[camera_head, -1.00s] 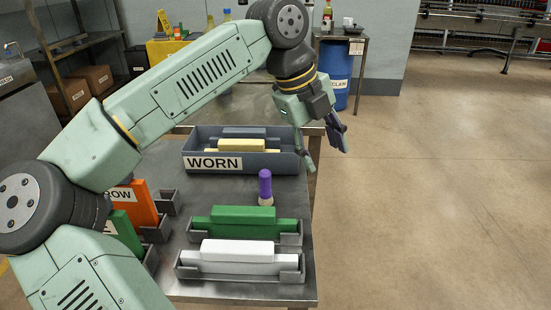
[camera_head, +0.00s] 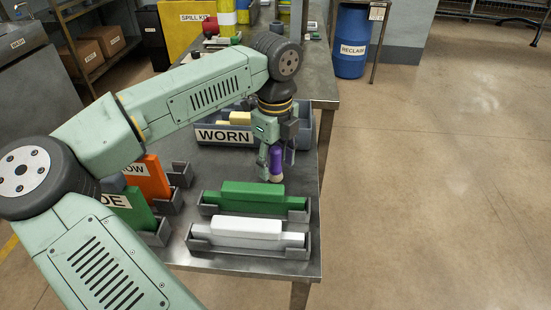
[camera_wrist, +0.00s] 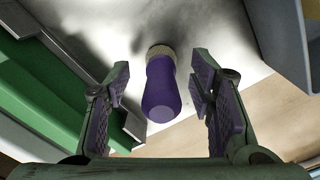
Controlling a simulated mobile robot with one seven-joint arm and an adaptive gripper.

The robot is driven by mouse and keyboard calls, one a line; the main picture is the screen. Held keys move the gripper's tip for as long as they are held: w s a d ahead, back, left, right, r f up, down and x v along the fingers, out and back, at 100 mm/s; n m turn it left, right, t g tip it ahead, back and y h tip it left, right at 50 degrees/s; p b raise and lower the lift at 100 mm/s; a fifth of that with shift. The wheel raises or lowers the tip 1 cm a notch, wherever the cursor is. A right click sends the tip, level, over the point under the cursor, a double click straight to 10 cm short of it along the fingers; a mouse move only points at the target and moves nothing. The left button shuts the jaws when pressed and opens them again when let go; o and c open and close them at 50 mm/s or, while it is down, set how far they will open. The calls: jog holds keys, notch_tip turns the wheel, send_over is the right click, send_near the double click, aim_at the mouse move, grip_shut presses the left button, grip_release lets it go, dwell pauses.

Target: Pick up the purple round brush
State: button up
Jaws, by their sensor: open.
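The purple round brush (camera_head: 276,160) stands upright on the steel table, between the WORN bin and the green block. In the wrist view the purple brush handle (camera_wrist: 161,92) points toward the camera, with its pale bristle end on the table. My gripper (camera_head: 275,155) is above and around the brush from the head view. In the wrist view the fingers of my gripper (camera_wrist: 166,100) are open, one on each side of the brush, with gaps on both sides. The far side of the brush is partly hidden by a finger in the head view.
A grey WORN bin (camera_head: 203,144) stands just behind the brush. A green block (camera_head: 252,200) and a white block (camera_head: 235,228) lie in grey holders in front. Orange (camera_head: 150,180) and green (camera_head: 128,212) upright pieces stand at left. The table's right edge is close.

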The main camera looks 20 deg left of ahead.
jog(key=shift+f, duration=0.6)
jog(key=shift+c, duration=0.5)
grip_shut()
